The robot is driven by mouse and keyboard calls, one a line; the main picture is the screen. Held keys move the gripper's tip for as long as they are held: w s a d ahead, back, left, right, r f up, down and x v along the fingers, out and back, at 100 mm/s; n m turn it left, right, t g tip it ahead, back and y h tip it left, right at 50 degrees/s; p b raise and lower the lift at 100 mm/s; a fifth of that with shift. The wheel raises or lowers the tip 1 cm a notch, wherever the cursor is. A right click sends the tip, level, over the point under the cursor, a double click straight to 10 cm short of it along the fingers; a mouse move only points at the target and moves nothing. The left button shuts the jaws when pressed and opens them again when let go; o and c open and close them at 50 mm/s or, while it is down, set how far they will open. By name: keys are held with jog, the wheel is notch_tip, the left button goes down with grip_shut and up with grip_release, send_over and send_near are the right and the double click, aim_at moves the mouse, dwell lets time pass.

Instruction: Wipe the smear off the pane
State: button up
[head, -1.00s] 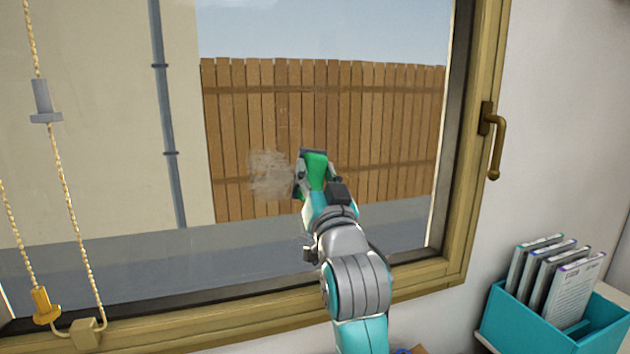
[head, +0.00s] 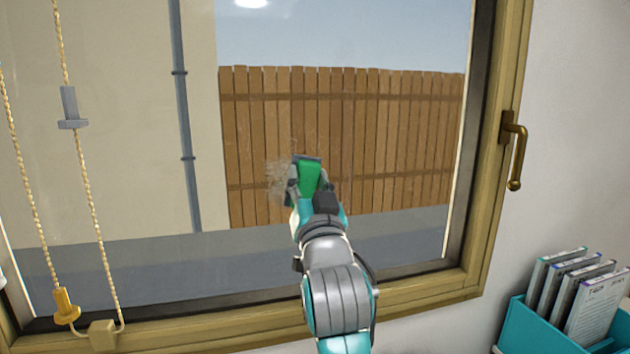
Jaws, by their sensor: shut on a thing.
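The window pane (head: 380,225) fills most of the view, with a fence and sky seen through it. A faint greyish smear (head: 277,178) shows on the pane just left of my gripper; part of it may be hidden behind the gripper. My gripper (head: 307,172) is shut on a green thing (head: 309,180) with a dark edge at its top, which looks like a wiping tool. It is held up at the pane, at the smear's right side. I cannot tell for sure whether it touches the glass.
A wooden frame (head: 490,200) with a brass handle (head: 515,150) borders the pane at right. Rope cords (head: 90,200) with a grey fitting (head: 70,108) and a yellow one (head: 66,306) hang at left. A teal file box (head: 535,335) stands at lower right.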

jog(key=shift+s+a, duration=0.3)
jog(key=shift+a, duration=0.8)
jog(key=shift+s+a, duration=0.25)
jog(key=shift+a, duration=0.8)
jog(key=shift+s+a, duration=0.3)
jog(key=shift+a, duration=0.8)
jog(key=shift+s+d+r, duration=0.1)
jog(key=shift+r, duration=0.9)
jog(key=shift+w+d, duration=0.55)
jog(key=shift+d, duration=1.2)
jog(key=shift+w+d, duration=0.6)
jog(key=shift+d, duration=1.2)
jog(key=shift+w+d, duration=0.55)
jog(key=shift+d, duration=1.2)
jog(key=shift+s+d, duration=0.2)
jog(key=shift+s, duration=0.2)
jog(key=shift+s+d, duration=0.2)
jog(key=shift+s, duration=0.65)
jog(key=shift+s+d, duration=0.2)
jog(key=shift+s, duration=0.6)
jog(key=shift+s+d, duration=0.2)
jog(key=shift+s, duration=0.65)
jog(key=shift+s+d, duration=0.25)
jog(key=shift+s, duration=0.5)
jog(key=shift+s+d, duration=0.2)
jog(key=shift+s, duration=0.5)
